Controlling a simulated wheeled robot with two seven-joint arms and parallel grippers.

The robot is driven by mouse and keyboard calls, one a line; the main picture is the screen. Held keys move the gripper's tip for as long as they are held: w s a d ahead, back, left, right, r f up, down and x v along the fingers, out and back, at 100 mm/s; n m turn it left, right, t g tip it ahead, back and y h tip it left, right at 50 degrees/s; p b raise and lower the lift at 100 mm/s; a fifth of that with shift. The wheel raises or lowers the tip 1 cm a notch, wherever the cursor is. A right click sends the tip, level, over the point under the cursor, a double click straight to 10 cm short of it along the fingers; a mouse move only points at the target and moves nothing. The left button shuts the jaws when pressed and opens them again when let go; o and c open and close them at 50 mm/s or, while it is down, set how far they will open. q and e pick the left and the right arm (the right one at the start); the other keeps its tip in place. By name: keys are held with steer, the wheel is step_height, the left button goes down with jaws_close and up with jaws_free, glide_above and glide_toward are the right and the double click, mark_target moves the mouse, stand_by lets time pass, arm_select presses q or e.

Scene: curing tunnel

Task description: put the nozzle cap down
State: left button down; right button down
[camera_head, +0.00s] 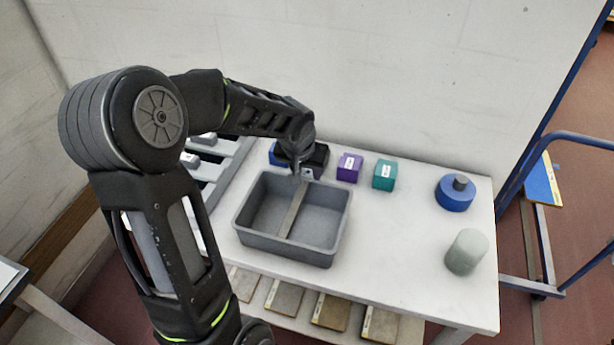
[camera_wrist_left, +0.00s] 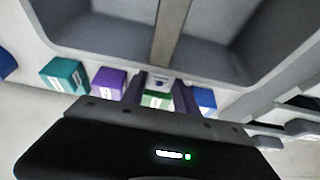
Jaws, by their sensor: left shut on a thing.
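My left gripper (camera_head: 299,174) reaches over the back rim of the grey two-compartment bin (camera_head: 290,250) on the white table. In the left wrist view its fingers (camera_wrist_left: 160,84) are shut on a small grey-blue piece with a dark spot, which I take to be the nozzle cap (camera_wrist_left: 158,80). The piece is mostly hidden between the fingers. It is near the bin's back wall, close to the divider's end; I cannot tell its height. My right gripper is not in view.
Behind the bin stand a blue box (camera_wrist_left: 204,99), a green box (camera_wrist_left: 153,99), a purple box (camera_head: 349,167) and a teal box (camera_head: 384,174). A blue cylinder with a knob (camera_head: 454,194) and a pale green cylinder (camera_head: 466,252) stand at the right. Table between is clear.

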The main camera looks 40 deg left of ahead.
arm_select(q)
step_height(320, 180, down, 2)
steer(key=shift+f, duration=0.25)
steer(key=c, duration=1.4)
jaws_free()
steer(key=shift+f, duration=0.15)
steer(key=o, duration=0.5)
steer(key=shift+c, duration=0.2)
steer(key=shift+r, duration=0.2)
